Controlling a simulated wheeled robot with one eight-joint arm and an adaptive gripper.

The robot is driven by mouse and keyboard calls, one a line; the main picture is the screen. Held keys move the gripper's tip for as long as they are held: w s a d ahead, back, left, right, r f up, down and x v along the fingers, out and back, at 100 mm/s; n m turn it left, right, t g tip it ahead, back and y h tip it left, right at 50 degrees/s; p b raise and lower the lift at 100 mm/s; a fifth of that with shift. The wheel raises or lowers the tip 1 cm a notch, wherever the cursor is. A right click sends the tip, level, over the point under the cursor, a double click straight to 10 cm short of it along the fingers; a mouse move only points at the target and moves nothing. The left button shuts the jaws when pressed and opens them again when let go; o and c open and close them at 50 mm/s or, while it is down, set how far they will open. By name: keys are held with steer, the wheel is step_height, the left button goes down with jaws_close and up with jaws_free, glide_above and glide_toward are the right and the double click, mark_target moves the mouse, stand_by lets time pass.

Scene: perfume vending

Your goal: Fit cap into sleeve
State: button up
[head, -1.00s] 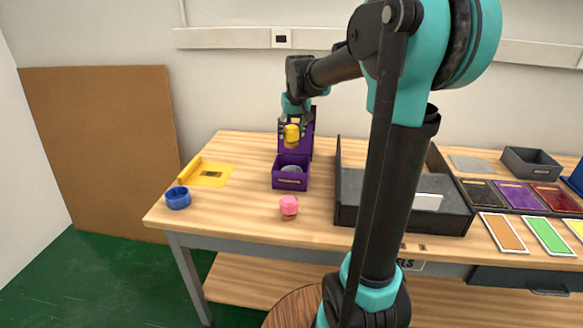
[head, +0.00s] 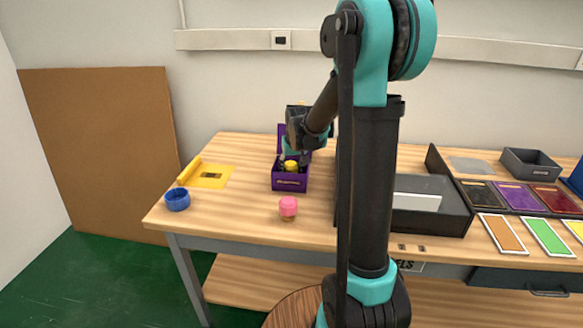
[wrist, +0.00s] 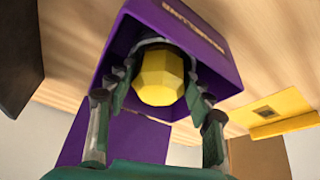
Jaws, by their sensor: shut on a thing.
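A yellow faceted cap (wrist: 161,78) is held between the fingers of my gripper (wrist: 158,98) in the wrist view. In the head view the yellow cap (head: 291,166) is at the opening of the purple box (head: 289,183), and my gripper (head: 294,158) reaches down over it. The purple box (wrist: 213,50) surrounds the cap and fingertips in the wrist view. A grey rounded edge shows just behind the cap inside the box. Whether the cap touches it or sits in it, I cannot tell.
A pink-topped item (head: 288,206) stands in front of the box. A blue ring (head: 177,199) and a yellow sheet with a rolled edge (head: 212,176) lie to the left.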

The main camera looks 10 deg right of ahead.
steer(key=shift+f, duration=0.35)
steer(key=o, duration=1.3)
steer(key=shift+f, duration=0.1)
steer(key=shift+r, duration=0.6)
steer(key=v, duration=1.1)
steer(key=shift+s+r, duration=0.15)
steer(key=shift+r, duration=0.25)
steer(key=shift+s, duration=0.15)
